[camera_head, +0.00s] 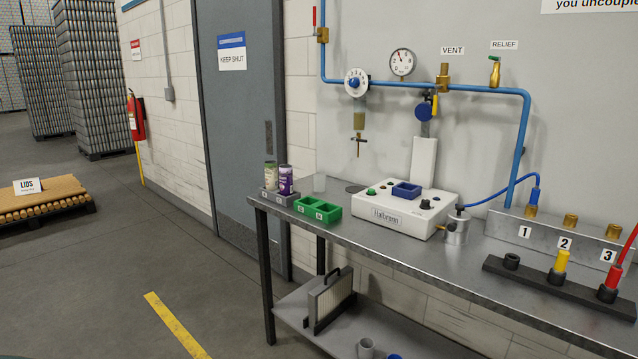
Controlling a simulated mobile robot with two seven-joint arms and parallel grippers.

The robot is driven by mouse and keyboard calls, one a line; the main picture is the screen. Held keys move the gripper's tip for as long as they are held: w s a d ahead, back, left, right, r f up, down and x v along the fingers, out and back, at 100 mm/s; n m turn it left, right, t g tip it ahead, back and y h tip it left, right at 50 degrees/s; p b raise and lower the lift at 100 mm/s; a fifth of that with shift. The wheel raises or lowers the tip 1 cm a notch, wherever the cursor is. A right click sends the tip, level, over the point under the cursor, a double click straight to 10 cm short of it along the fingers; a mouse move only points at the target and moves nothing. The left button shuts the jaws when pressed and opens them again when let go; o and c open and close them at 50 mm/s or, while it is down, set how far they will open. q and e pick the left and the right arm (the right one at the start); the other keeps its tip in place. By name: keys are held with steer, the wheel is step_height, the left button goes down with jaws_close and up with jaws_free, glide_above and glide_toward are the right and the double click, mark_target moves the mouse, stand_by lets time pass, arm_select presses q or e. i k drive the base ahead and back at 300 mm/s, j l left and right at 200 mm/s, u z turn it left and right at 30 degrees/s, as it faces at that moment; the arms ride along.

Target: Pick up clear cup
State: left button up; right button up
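A small clear cup (319,183) stands upright on the metal bench (395,248), near its far left end. It is translucent and faint against the pale wall. It stands behind the green tray (318,209) and to the right of two printed cans, one purple (286,181) and one pale with a dark top (270,175). Neither of my grippers shows in the head view.
A white Halbronn machine (391,214) with a blue tray on top stands right of the cup. The cans stand in a grey holder (279,197). Blue pipes (526,140), gauges and numbered connectors line the wall and right side. A lower shelf holds a filter panel (329,299) and mugs.

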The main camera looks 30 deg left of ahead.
mark_target(319, 179)
steer(key=i+j, duration=0.1)
steer(key=j, duration=0.3)
steer(key=i+j, duration=0.15)
steer(key=j, duration=0.3)
steer(key=i+j, duration=0.1)
steer(key=j, duration=0.3)
steer(key=i+j, duration=0.15)
steer(key=j, duration=0.3)
steer(key=i+j, duration=0.15)
steer(key=j, duration=0.25)
steer(key=z, duration=0.05)
